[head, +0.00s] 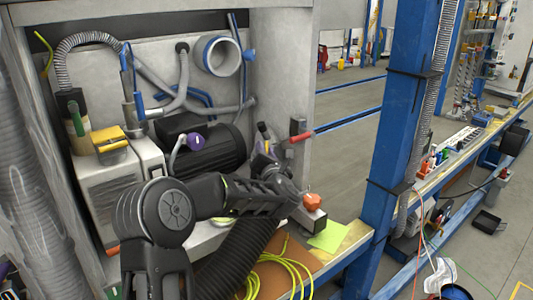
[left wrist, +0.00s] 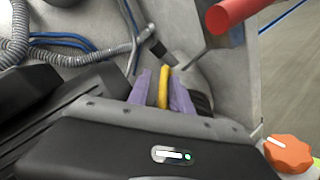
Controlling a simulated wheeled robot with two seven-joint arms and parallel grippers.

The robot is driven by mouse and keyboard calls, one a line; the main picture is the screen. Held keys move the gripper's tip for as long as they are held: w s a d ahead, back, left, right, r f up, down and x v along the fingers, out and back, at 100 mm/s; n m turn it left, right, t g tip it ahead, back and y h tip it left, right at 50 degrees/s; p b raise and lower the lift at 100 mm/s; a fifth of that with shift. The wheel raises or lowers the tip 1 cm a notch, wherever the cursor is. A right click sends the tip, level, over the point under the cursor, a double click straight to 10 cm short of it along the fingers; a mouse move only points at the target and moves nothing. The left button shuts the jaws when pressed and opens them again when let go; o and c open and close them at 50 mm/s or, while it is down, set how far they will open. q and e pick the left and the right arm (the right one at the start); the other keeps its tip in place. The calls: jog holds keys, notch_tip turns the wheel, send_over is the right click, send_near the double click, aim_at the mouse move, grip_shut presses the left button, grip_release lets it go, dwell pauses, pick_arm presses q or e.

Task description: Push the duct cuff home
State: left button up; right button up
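A short pale round collar with a blue rim (head: 219,55) sits on the back panel and looks like the duct cuff, but I cannot be sure. My left arm crosses the lower middle of the head view. My left gripper (head: 266,150) is low and right of the collar, well apart from it. In the left wrist view its two purple fingers (left wrist: 164,93) stand upright and close together, with a narrow yellow piece (left wrist: 164,86) showing between them. I cannot tell whether they press on it. My right gripper is not in view.
A red-ended bar (head: 300,137) stands close to my left gripper. An orange knob (head: 312,202) is on a small box at the bench edge. A black corrugated hose (head: 240,258) and a yellow-green cable (head: 285,270) lie low in front. A blue post (head: 405,100) rises at right.

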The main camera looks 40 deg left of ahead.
pick_arm(q)
jog(key=shift+o, duration=0.5)
jog(key=shift+f, duration=0.1)
jog(key=shift+d, duration=0.1)
jog(key=shift+s+d, duration=0.1)
jog(key=v, duration=0.7)
jog(key=shift+s, duration=0.2)
jog(key=shift+d, duration=0.15)
